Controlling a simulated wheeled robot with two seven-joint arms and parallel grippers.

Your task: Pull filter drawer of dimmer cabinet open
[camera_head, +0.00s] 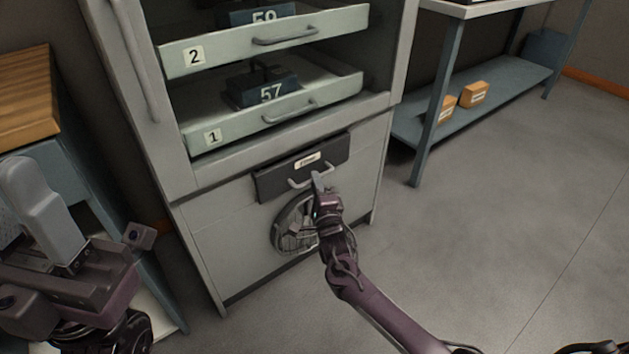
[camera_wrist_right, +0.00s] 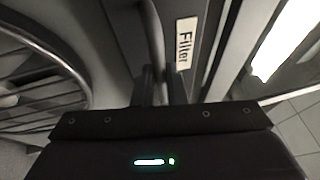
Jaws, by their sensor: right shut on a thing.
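The dimmer cabinet (camera_head: 235,238) stands in the middle of the head view. Its dark filter drawer (camera_head: 268,186) has a white label and a light bar handle (camera_head: 297,184), and sits low on the front above a round fan grille. My right gripper (camera_head: 318,180) is at the right part of that handle and shut on it. In the right wrist view the handle (camera_wrist_right: 152,40) runs up from the fingers (camera_wrist_right: 160,88), beside the "Filter" label (camera_wrist_right: 186,45). Whether the drawer stands out from the front is hard to tell. My left gripper (camera_head: 45,205) is at the left, away from the cabinet; its fingertip gap is not clear.
Drawers 1 (camera_head: 215,136) and 2 (camera_head: 195,56) hold numbered modules above the filter drawer. The fan grille (camera_head: 285,232) is just below it. A wooden-topped bench (camera_head: 25,85) stands left, a shelf (camera_head: 520,75) with small boxes right. The floor (camera_head: 500,210) at right is clear.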

